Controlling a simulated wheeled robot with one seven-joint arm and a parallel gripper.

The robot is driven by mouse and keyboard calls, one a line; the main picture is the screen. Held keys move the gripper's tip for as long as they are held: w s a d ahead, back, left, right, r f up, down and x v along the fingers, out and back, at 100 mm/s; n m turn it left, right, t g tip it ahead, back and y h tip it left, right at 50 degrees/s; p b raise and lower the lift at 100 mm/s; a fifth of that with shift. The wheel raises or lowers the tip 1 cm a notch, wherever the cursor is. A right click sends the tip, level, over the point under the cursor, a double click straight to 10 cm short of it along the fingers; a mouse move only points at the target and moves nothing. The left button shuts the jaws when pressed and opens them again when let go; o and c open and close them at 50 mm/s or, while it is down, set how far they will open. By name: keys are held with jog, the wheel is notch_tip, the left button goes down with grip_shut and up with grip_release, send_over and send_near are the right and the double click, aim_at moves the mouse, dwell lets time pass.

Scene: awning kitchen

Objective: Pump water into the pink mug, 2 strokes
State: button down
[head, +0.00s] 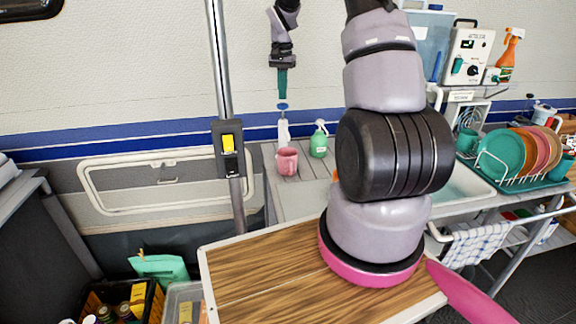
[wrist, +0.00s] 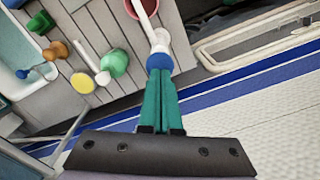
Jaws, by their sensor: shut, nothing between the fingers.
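The pink mug (head: 287,162) stands upright on the counter by the wall. The white pump (head: 284,133) with a blue top (head: 282,106) stands just behind it. In the wrist view, the white spout reaches over the pink mug (wrist: 153,6), which is cut off by the top edge. My gripper (head: 282,94) is shut and empty, pointing down above the blue top, with a small gap in the head view. In the wrist view the teal fingertips (wrist: 160,72) line up with the blue top (wrist: 159,62). The water level inside the mug is not visible.
A sink (head: 466,184) and a dish rack with plates (head: 502,152) lie further right. A metal pole with a yellow switch (head: 228,140) rises left of the pump. A wooden tabletop (head: 270,275) is in front.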

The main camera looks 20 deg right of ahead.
aim_at(283, 104)
jog(key=shift+f, duration=0.15)
jog(key=shift+f, duration=2.2)
jog(key=shift+r, duration=2.35)
jog(key=shift+f, duration=0.2)
jog(key=shift+f, duration=2.1)
jog(key=shift+r, duration=2.25)
